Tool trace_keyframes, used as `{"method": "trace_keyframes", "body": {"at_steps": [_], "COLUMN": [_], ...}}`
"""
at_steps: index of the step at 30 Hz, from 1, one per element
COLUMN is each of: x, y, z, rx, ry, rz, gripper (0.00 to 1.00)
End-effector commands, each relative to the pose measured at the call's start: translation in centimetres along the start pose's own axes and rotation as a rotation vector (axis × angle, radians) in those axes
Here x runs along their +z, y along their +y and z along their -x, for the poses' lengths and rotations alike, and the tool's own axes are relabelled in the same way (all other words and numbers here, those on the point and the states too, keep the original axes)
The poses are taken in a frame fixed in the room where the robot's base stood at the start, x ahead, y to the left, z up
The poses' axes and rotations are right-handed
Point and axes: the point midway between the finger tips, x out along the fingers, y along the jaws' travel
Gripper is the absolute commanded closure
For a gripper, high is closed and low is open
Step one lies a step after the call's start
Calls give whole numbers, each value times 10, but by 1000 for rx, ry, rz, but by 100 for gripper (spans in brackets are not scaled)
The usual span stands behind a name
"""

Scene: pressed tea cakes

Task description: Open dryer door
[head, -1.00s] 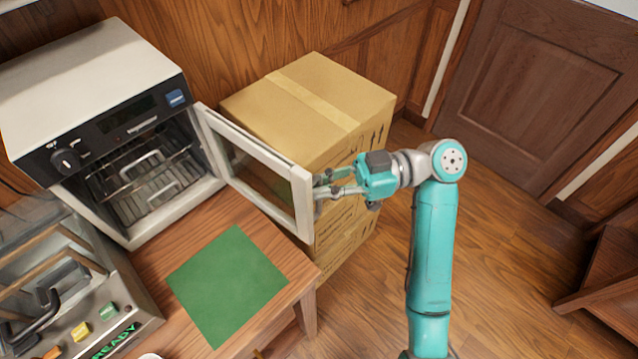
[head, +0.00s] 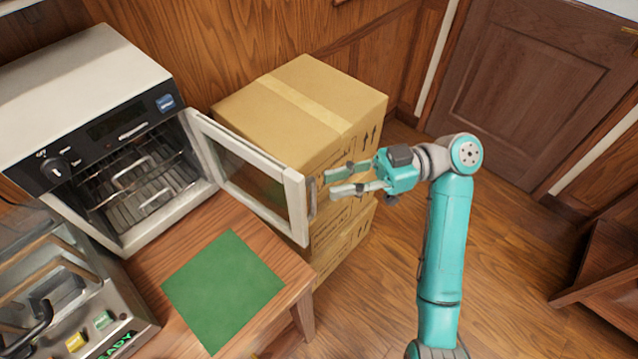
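The dryer (head: 85,85) is a white box with a black control panel at the upper left, on the wooden table. Its door (head: 297,209), a white frame with a glass pane, stands swung wide open to the right, and wire racks (head: 135,180) show inside. A grey handle (head: 311,197) is at the door's free edge. My gripper (head: 329,182) is just right of the handle, its two fingers spread apart, with nothing between them. A small gap shows between the fingertips and the handle.
Stacked cardboard boxes (head: 285,105) stand behind the door and beyond my gripper. A green mat (head: 224,290) lies on the wooden table (head: 190,238). A metal machine (head: 60,285) stands at the lower left.

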Motion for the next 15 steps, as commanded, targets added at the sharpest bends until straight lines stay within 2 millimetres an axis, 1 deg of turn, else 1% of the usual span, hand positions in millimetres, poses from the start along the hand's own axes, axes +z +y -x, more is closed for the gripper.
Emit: {"method": "trace_keyframes", "body": {"at_steps": [1, 7, 12, 15], "x": [-1, 0, 0, 0], "y": [1, 0, 0, 0], "z": [12, 47, 64, 68], "rx": [4, 2, 1, 0], "ry": [1, 0, 0, 1], "rz": [1, 0, -1, -1], "gripper": [77, 77, 77, 77]}}
